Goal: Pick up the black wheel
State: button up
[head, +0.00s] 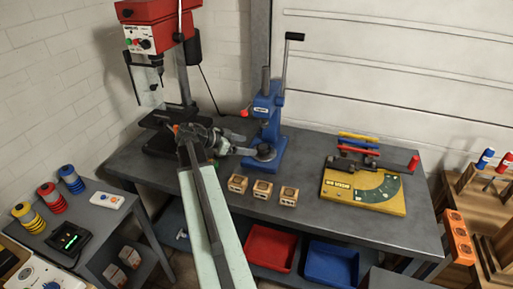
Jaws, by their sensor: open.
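A dark round disc (263,152) sits at the foot of the blue lever press (267,125) on the workbench; it is the only thing I see that could be the black wheel, and I cannot tell for sure. My arm reaches up from the bottom of the head view to the bench. My gripper (237,143) is at its far end, open, pointing right, just left of the press and disc. It looks empty. The fingers are small here, and I cannot tell the exact gap to the disc.
A red drill press (155,35) stands behind my arm's end. Small wooden blocks (262,190) lie in front of the press. A yellow bending tool (363,190) stands at right. Red (270,247) and blue (331,263) bins sit below. Bench between press and yellow tool is clear.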

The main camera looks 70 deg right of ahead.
aim_at(262, 147)
jog(key=shift+b+x, duration=0.6)
jog(key=shift+x, duration=0.35)
jog(key=shift+s+d+f, duration=0.2)
jog(key=shift+d+f, duration=0.05)
jog(key=shift+d, duration=0.05)
jog(key=b+x, duration=0.2)
jog(key=x, duration=0.3)
jog(key=shift+w+b, duration=0.15)
jog(key=shift+b, duration=0.15)
jog(key=shift+d, duration=0.2)
jog(key=shift+r, duration=0.1)
jog(key=shift+c, duration=0.2)
grip_shut()
